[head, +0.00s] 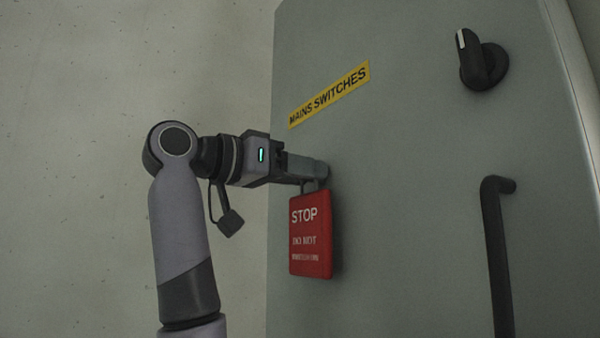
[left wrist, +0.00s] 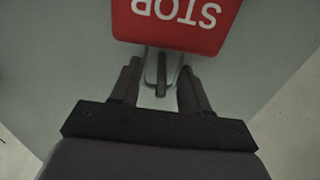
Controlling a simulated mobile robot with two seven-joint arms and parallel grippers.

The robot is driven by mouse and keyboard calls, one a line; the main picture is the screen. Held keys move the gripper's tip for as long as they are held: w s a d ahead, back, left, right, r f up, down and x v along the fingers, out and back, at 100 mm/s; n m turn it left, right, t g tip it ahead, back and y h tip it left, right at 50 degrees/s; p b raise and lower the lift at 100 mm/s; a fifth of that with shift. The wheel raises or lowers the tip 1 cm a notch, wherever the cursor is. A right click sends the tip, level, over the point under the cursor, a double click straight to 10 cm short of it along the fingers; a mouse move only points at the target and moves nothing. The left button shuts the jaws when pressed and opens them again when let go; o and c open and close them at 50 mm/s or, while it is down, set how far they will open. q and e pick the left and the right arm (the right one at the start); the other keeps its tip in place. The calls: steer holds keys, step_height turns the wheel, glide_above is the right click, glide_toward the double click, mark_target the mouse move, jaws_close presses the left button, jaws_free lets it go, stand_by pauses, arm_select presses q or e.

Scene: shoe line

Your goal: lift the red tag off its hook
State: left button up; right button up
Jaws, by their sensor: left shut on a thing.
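The red tag (head: 311,236), lettered STOP, hangs upright in front of the grey cabinet door (head: 410,200). My left gripper (head: 312,170) is at the tag's top, level with its hanger, and is shut on the tag. In the left wrist view the red tag (left wrist: 178,22) shows upside down, just beyond the fingers of my left gripper (left wrist: 160,80). A pale metal loop and a dark bar lie between those fingers. The hook is mostly hidden by the gripper, and I cannot tell whether the tag still bears on it. My right gripper is out of view.
A yellow MAINS SWITCHES label (head: 329,95) is above the gripper. A black rotary switch (head: 482,62) and a dark door handle (head: 497,255) stick out at the right. A bare pale wall (head: 90,100) is at the left.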

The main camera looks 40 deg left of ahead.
arm_select(q)
steer(key=b+v, duration=0.2)
steer(key=v, duration=0.6)
steer(key=shift+s, duration=0.2)
stand_by(1.0)
steer(key=shift+a, duration=0.15)
stand_by(0.4)
